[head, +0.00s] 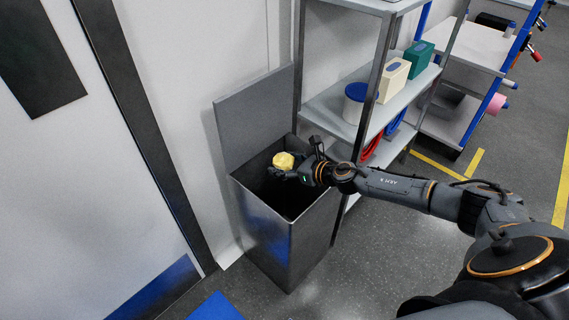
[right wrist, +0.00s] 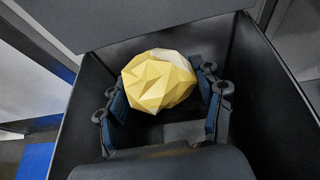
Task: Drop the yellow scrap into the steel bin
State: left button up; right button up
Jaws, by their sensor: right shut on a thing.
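The yellow scrap (head: 284,161) is a crumpled, faceted lump. My right gripper (head: 291,170) is shut on it and holds it over the open mouth of the steel bin (head: 290,246). In the right wrist view the scrap (right wrist: 158,80) sits between the two fingers of the gripper (right wrist: 165,92), with the dark inside of the bin (right wrist: 265,95) around and below it. The bin is a tall grey box with its lid (head: 252,105) raised at the back. My left gripper is not in view.
A metal shelf (head: 335,105) stands close to the right of the bin, with a blue-lidded white tub (head: 355,105), a cream box (head: 393,82) and a green box (head: 418,60). A white door (head: 85,200) is at left. A blue mat (head: 216,308) lies in front.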

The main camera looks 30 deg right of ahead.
jog(key=o, duration=0.8)
jog(key=shift+s, duration=0.15)
jog(key=shift+v, duration=5.9)
jog(key=shift+r, duration=0.15)
